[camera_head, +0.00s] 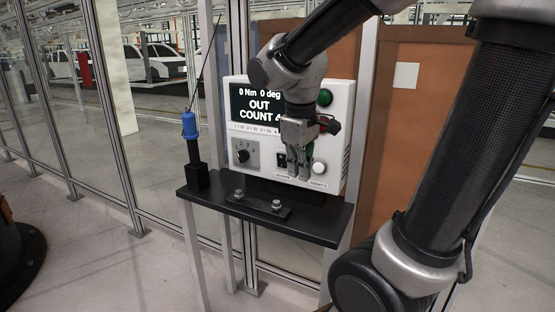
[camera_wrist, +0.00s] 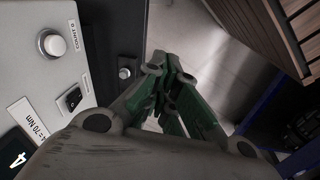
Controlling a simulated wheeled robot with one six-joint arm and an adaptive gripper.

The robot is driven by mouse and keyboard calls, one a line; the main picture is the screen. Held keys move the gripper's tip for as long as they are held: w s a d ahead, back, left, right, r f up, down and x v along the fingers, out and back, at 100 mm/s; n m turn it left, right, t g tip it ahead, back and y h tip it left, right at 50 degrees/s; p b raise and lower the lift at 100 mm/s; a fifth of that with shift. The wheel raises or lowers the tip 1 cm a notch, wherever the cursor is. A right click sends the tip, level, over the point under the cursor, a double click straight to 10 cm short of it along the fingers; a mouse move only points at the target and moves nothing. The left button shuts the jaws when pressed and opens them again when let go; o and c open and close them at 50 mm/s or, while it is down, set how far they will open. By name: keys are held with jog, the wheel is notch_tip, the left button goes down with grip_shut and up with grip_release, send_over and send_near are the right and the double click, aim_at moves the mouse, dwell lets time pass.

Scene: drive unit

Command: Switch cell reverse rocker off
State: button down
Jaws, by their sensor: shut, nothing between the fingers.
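The control cell is a white box (camera_head: 334,150) on a black shelf. A small black rocker (camera_head: 281,160) sits low on its front, just left of my gripper, with a label under it. In the wrist view a black rocker (camera_wrist: 73,98) shows on the white panel, left of my fingers; its tilt is too small to read. My gripper (camera_head: 299,173) points down in front of the panel, between the rocker and a round white button (camera_head: 319,167). Its fingers, green inside, are shut and empty; they also show in the wrist view (camera_wrist: 165,75). Contact with the panel is not clear.
The display (camera_head: 258,106) reads "OUT" and "COUNT", its right end hidden by my arm. A rotary knob (camera_head: 243,156) and a green button (camera_head: 325,97) are on the panel. A blue-topped tool (camera_head: 189,126) stands at the left of the black shelf (camera_head: 310,229), which has bolts in front.

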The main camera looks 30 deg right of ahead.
aim_at(277, 158)
jog(key=w+a+r+n+h, duration=0.1)
jog(key=w+n, duration=0.7)
jog(key=n, duration=0.2)
jog(key=w+r+n+t+h, duration=0.1)
jog(key=w+n, duration=0.7)
jog(key=n, duration=0.1)
jog(key=shift+a+r+n+h, duration=0.2)
jog(key=shift+a+n+h, duration=0.15)
jog(key=shift+n+h, duration=0.05)
jog(key=shift+w+f, duration=0.1)
jog(key=shift+w+d+f, duration=0.75)
jog(key=shift+d+f, duration=0.3)
jog(key=shift+f, duration=0.35)
jog(key=shift+w+d+f, duration=0.8)
jog(key=shift+d+f, duration=0.3)
jog(key=shift+f, duration=0.3)
jog(key=shift+w+d+f, duration=0.75)
jog(key=shift+d+f, duration=0.3)
jog(key=shift+f, duration=0.35)
